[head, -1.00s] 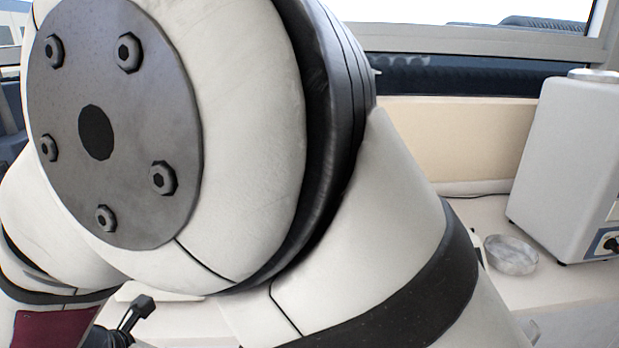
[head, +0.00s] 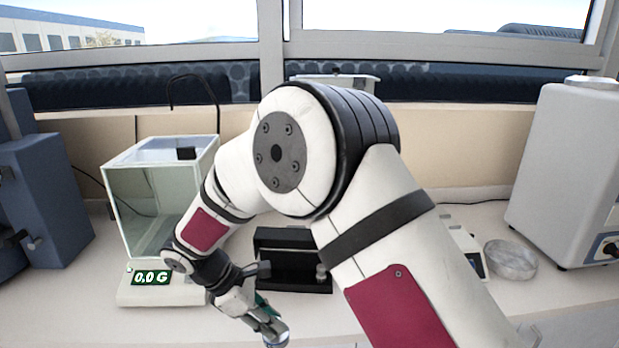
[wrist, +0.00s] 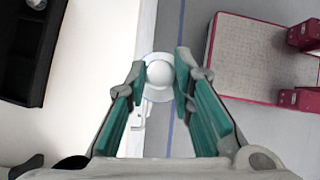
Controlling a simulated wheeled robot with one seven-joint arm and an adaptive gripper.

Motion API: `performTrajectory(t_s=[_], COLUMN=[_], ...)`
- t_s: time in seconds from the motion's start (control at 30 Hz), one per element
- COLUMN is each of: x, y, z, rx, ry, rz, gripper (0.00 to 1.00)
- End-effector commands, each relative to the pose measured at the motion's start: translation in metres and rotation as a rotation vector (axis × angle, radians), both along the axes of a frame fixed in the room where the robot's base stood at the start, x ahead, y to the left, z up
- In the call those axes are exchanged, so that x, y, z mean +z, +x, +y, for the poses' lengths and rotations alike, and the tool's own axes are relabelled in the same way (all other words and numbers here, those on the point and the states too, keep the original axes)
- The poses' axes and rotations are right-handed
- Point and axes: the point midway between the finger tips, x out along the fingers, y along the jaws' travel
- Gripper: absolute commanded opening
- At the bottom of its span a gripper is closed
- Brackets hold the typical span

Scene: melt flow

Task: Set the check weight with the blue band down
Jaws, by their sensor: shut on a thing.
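My gripper (head: 262,322) is in front of the bench rack, low in the head view, with its fingers closed around a pale metal check weight (head: 277,339). In the wrist view, my gripper (wrist: 160,82) has its green finger pads on either side of the weight's round knob (wrist: 158,73). The weight hangs over the bench's front edge.
A black rack (head: 290,284) stands behind my gripper, with a small metal weight (head: 321,272) at its right end. A glass dish (head: 511,258) and a white machine (head: 565,170) are at the right.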

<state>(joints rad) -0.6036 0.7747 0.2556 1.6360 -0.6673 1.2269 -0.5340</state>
Motion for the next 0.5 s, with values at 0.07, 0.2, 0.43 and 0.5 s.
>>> performTrajectory(t_s=[0.07, 0.2, 0.43, 0.5], x=[-0.005, -0.011, -0.02, -0.021], y=[0.017, 0.034, 0.052, 0.055], z=[-0.032, -0.081, -0.159, -0.181], rx=[-0.19, -0.504, -0.999, -1.144], ry=[0.0, 0.001, 0.0, -0.001], rz=[0.0, 0.0, 0.0, 0.001], gripper=[0.0, 0.0, 0.0, 0.0])
